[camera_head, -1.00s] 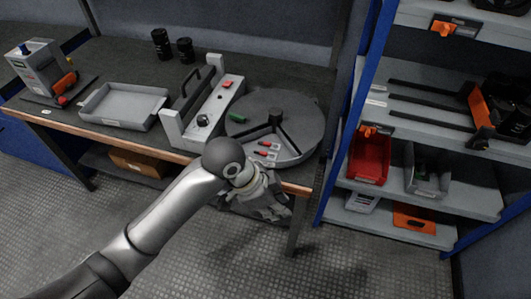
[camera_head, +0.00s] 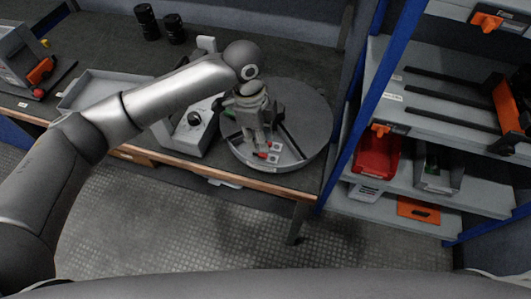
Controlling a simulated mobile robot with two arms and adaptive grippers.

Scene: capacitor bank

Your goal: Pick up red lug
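Two small red lugs lie on the near part of the round grey turntable (camera_head: 312,110). One red lug (camera_head: 262,156) shows just below my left gripper's fingertips. The other red lug (camera_head: 269,145) is close to its right, partly hidden by the fingers. My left gripper (camera_head: 259,144) hangs over the turntable, pointing down at the lugs. The gap between its fingers is too small to make out, and I cannot tell whether it touches a lug. My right gripper is not in view.
A grey tray (camera_head: 72,101) and the grey fixture box (camera_head: 188,140) stand left on the workbench. Black cylinders (camera_head: 147,22) stand at the back. A blue-framed shelf with a red bin (camera_head: 376,158) is at the right. The turntable's right side is clear.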

